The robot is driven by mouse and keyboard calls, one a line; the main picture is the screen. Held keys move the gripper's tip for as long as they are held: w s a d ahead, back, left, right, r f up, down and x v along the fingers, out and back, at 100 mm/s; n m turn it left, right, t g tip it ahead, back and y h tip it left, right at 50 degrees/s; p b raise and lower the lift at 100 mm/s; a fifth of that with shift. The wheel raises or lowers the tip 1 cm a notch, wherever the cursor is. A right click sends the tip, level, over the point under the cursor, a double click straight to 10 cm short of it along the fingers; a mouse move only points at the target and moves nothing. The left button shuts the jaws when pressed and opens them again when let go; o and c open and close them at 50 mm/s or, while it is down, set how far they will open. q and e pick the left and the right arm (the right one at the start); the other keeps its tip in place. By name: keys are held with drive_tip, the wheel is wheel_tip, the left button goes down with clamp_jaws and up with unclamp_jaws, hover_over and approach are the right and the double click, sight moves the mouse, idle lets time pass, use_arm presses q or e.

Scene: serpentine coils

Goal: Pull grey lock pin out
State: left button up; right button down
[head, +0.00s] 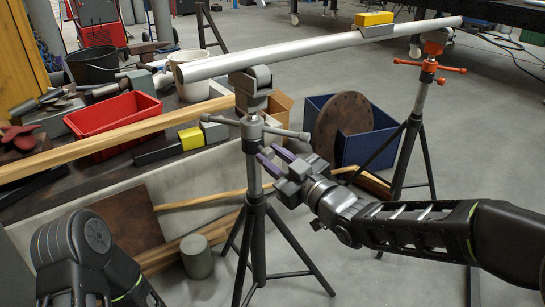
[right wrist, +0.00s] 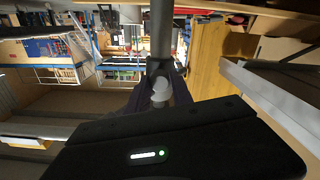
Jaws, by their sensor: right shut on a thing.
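The grey tripod stand (head: 251,185) stands left of centre with a grey cross handle and a roller head under a long pipe (head: 300,46). My right gripper (head: 273,160) is at the stand's post, just below the cross handle, its purple-tipped fingers pointing at the post. In the right wrist view, a light grey rounded knob (right wrist: 160,88), apparently the lock pin, sits between the fingers in front of the post (right wrist: 161,35). The gripper is shut on it. The pin is mostly hidden by the fingers in the head view. My left gripper is out of view; only its arm shows.
A blue bin (head: 378,146) stands behind my right arm. A red tray (head: 112,122) and wooden beam (head: 110,139) lie left.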

drive_tip(key=v, duration=0.2)
drive_tip(key=shift+s+d+b, duration=0.2)
drive_tip(key=shift+s+b, duration=0.1)
drive_tip(key=shift+b, duration=0.05)
drive_tip(key=shift+f, duration=0.1)
drive_tip(key=c, duration=1.1)
unclamp_jaws()
drive_tip(key=shift+s, duration=0.1)
